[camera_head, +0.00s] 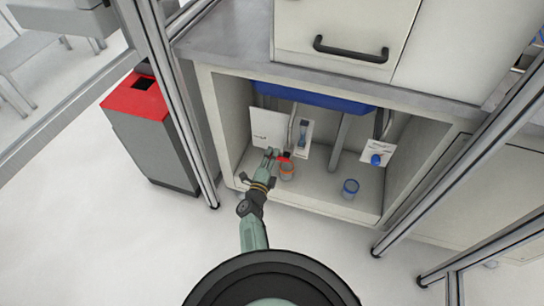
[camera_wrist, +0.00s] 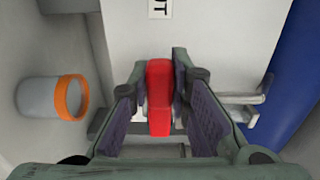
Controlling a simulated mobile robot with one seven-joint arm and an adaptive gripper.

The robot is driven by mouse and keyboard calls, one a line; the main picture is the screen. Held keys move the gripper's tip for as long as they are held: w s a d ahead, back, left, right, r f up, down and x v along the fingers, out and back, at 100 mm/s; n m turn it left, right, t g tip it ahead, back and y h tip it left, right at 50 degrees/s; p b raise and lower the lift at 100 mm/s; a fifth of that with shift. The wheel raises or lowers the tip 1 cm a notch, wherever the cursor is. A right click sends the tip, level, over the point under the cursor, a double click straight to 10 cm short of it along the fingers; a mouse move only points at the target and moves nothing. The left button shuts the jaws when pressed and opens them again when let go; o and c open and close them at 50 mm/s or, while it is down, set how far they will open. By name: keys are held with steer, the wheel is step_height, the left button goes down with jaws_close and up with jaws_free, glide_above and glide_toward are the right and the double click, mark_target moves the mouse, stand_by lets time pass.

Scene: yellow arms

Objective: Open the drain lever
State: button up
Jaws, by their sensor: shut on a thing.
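The red lever (camera_wrist: 160,97), which appears to be the drain lever, stands between the two fingers of my gripper (camera_wrist: 160,66) in the wrist view. My gripper is shut on it, with a fingertip on each side. In the head view my gripper (camera_head: 271,153) reaches into the open cabinet, in front of a white panel (camera_head: 268,126). A small red part of the lever (camera_head: 284,158) shows just right of the fingers. The lever's base and pivot are partly hidden by the fingers.
An orange-rimmed cup (camera_head: 287,173) stands close to my gripper on the cabinet floor. A blue-rimmed cup (camera_head: 350,188) stands further right. A panel with a blue knob (camera_head: 376,159) is at right. The blue basin (camera_head: 312,96) hangs above. A red-topped bin (camera_head: 150,130) stands outside, left.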

jaws_close()
steer(key=shift+f, duration=0.1)
stand_by(0.4)
steer(key=n, duration=0.1)
steer(key=f+n, duration=0.1)
steer(key=n, duration=0.1)
steer(key=shift+d+f, duration=0.1)
steer(key=shift+s+d+f+n+p, duration=0.15)
steer(key=shift+d+f+n, duration=0.3)
steer(key=shift+n, duration=1.05)
steer(key=shift+s+d+f+n+p, duration=0.15)
steer(key=shift+d+f+n, duration=0.3)
steer(key=shift+n, duration=1.05)
steer(key=shift+s+d+f+n+p, duration=0.15)
steer(key=shift+f+n, duration=0.45)
steer(key=shift+n, duration=0.9)
